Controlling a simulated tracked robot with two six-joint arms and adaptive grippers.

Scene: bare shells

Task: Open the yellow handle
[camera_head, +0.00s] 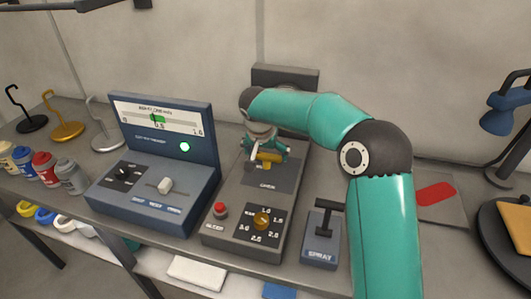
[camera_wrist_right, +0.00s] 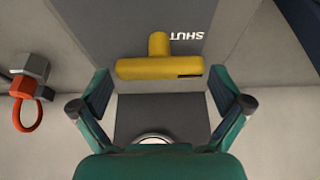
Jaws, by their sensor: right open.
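The yellow handle (camera_head: 268,158) is a T-shaped lever on the grey box (camera_head: 240,215) in the middle of the bench. In the right wrist view the handle (camera_wrist_right: 160,68) lies crosswise beside the printed word SHUT. The head view shows the word OPEN on the nearer side of the handle. My right gripper (camera_wrist_right: 157,92) is open, its two fingers apart on either side below the handle, and nothing is between them. In the head view my right gripper (camera_head: 262,145) is over the handle and partly hides it. My left gripper is not in view.
A blue console (camera_head: 160,195) with a screen stands left of the box. A spray unit (camera_head: 321,235) with a black T-handle stands to its right. Several paint bottles (camera_head: 43,168) and hooks stand at the left. A red ring (camera_wrist_right: 27,112) hangs at the left in the wrist view.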

